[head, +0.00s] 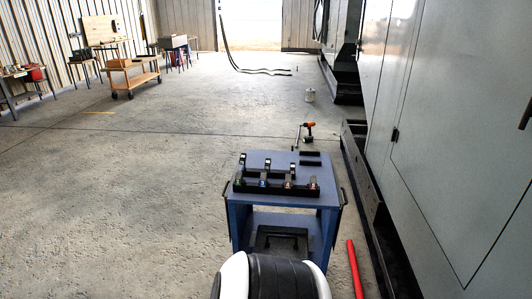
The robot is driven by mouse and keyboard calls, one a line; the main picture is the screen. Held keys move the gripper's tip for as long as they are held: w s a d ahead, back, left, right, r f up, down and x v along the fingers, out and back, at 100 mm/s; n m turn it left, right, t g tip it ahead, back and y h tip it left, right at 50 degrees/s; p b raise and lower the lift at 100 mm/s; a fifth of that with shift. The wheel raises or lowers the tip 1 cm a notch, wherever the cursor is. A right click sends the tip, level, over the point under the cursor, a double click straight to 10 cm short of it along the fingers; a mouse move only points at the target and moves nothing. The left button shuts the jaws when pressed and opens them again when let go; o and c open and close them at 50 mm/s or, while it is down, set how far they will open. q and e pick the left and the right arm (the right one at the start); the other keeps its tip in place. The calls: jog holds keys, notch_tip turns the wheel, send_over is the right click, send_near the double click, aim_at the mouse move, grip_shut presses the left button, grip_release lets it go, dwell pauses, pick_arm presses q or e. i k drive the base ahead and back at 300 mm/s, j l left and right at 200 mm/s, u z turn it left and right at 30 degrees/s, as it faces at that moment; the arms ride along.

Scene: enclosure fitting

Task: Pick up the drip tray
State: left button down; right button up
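A blue cart (236,203) stands just ahead of me. On its lower shelf lies a dark, flat, tray-like object (263,240), which may be the drip tray; its near part is hidden behind my own body at the bottom of the picture. Neither of my grippers shows in the head view.
The cart's top holds a black rack (275,189) with several small upright items. A red bar (355,268) lies at right, near the grey enclosure (430,140). Floor at left is clear.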

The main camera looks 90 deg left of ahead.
aim_at(296, 243)
jog(key=u, duration=2.6)
